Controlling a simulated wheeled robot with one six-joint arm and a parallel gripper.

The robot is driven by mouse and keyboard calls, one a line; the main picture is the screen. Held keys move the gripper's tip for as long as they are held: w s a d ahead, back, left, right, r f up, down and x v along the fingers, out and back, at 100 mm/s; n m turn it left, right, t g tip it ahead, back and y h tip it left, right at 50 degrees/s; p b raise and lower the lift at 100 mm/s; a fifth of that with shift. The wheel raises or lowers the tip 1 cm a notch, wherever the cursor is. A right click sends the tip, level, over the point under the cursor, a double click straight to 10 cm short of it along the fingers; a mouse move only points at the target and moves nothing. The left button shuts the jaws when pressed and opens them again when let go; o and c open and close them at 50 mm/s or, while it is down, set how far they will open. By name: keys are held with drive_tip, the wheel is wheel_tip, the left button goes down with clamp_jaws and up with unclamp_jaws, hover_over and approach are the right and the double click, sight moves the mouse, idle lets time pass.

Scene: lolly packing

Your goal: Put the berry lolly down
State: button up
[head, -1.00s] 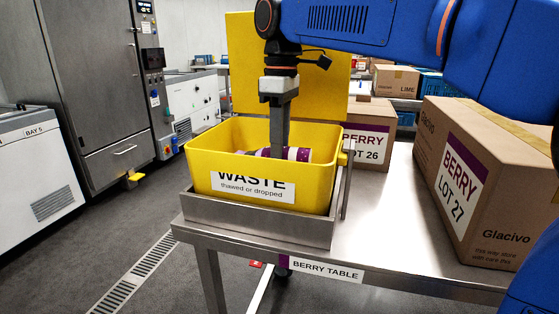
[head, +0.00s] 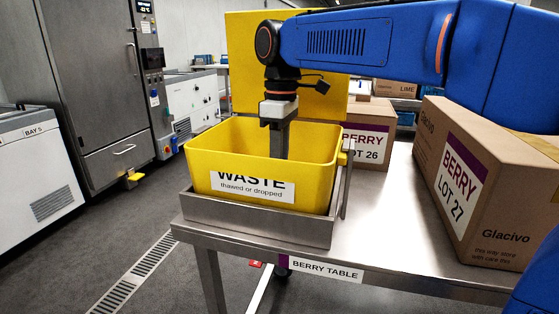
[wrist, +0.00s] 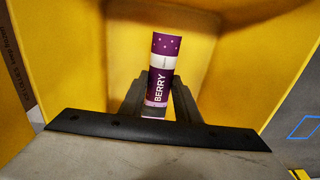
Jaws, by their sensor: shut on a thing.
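The berry lolly (wrist: 162,70), a purple and white tube marked BERRY, shows in the wrist view between the fingers of my gripper (wrist: 156,98). My gripper is shut on it. In the head view my gripper (head: 278,152) reaches down into the yellow waste bin (head: 310,172), marked WASTE, thawed or dropped. The bin's front wall hides the fingertips and the lolly there. Yellow bin walls surround the lolly in the wrist view. I cannot tell whether the lolly touches the bin floor.
The bin sits in a steel tray (head: 258,229) on the berry table (head: 375,215), its yellow lid (head: 235,75) standing open behind. Cartons BERRY LOT 26 (head: 380,112) and BERRY LOT 27 (head: 505,190) stand to the right. Bare tabletop lies between bin and LOT 27.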

drive_tip(key=shift+f, duration=0.1)
drive_tip(key=o, duration=1.1)
drive_tip(key=shift+c, duration=0.2)
wheel_tip(320, 180, up, 13)
drive_tip(key=shift+w+d, duration=0.2)
drive_tip(key=shift+w, duration=0.05)
